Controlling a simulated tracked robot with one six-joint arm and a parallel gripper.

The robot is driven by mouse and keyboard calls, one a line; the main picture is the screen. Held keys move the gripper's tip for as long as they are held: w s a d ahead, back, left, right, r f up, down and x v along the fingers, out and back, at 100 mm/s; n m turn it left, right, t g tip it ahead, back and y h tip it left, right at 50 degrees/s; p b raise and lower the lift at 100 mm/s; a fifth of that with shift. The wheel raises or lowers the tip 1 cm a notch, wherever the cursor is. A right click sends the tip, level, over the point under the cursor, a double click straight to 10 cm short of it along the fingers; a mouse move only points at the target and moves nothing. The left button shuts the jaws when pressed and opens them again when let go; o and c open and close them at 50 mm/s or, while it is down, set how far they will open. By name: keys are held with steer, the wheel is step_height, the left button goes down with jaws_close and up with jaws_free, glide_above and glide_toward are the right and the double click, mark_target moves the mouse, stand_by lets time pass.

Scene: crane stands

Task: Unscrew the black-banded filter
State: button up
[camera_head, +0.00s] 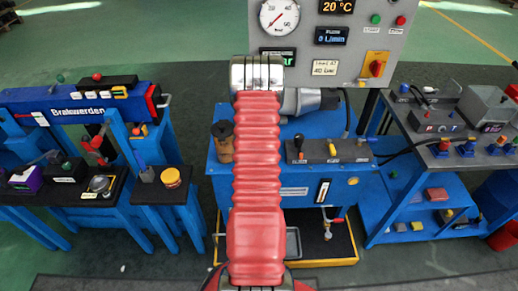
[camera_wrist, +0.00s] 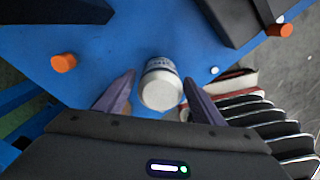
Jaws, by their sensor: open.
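A white cylindrical filter (camera_wrist: 161,88) stands out from the blue surface (camera_wrist: 175,30) in the wrist view, its round pale end toward me. A narrow dark band with small marks runs near its far end; I cannot read them. My gripper (camera_wrist: 158,82) is open, with one purple-grey finger to the left of the filter and one to the right. Gaps show between the fingers and the filter. In the head view my red arm covers the middle of the blue unit (camera_head: 300,190), and neither the filter nor my fingers can be made out.
Orange caps (camera_wrist: 63,63) and a small white fitting (camera_wrist: 214,70) are near the filter. In the head view a gauge panel (camera_head: 340,30) stands behind my arm. A brown cylinder (camera_head: 222,145) is on its left. Benches with equipment (camera_head: 450,130) flank both sides.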

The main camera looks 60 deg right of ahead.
stand_by(0.3)
steer(key=shift+m, duration=2.6)
steer(key=shift+m, duration=2.6)
steer(key=m, duration=0.2)
steer(key=shift+m, duration=1.6)
